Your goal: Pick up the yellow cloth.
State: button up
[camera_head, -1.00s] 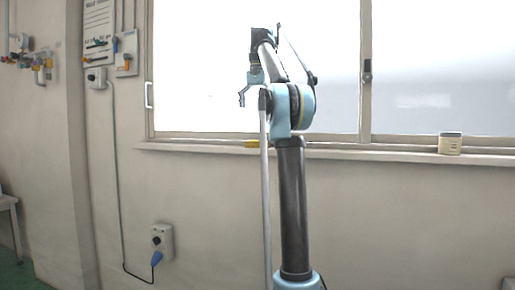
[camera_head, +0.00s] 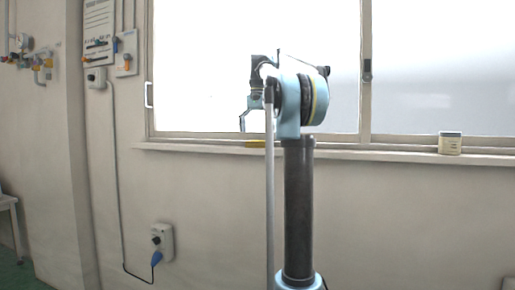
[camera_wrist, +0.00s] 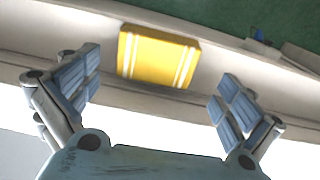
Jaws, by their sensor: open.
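The yellow cloth (camera_wrist: 158,57) is a folded block with white stripes near both ends, lying on the pale window sill. In the head view the cloth (camera_head: 255,144) shows as a thin yellow strip on the sill, partly hidden behind my arm. My gripper (camera_wrist: 156,92) is open and empty in the wrist view, its blue-padded fingers spread wider than the cloth. The cloth lies beyond the fingertips, between their lines, and is not touched. In the head view my gripper (camera_head: 245,122) points down, a little above the sill.
The window sill (camera_head: 380,154) runs along the wall under the bright window. A small beige box (camera_head: 450,143) stands on it far to the right. A wall socket with a blue plug (camera_head: 160,245) is lower left. The sill between cloth and box is clear.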

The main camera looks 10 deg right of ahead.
aim_at(258, 144)
jog(key=shift+s+d+f, duration=0.1)
jog(key=shift+d+f, duration=0.05)
jog(key=shift+f, duration=2.05)
jog(key=shift+c, duration=0.6)
jog(key=c, duration=0.8)
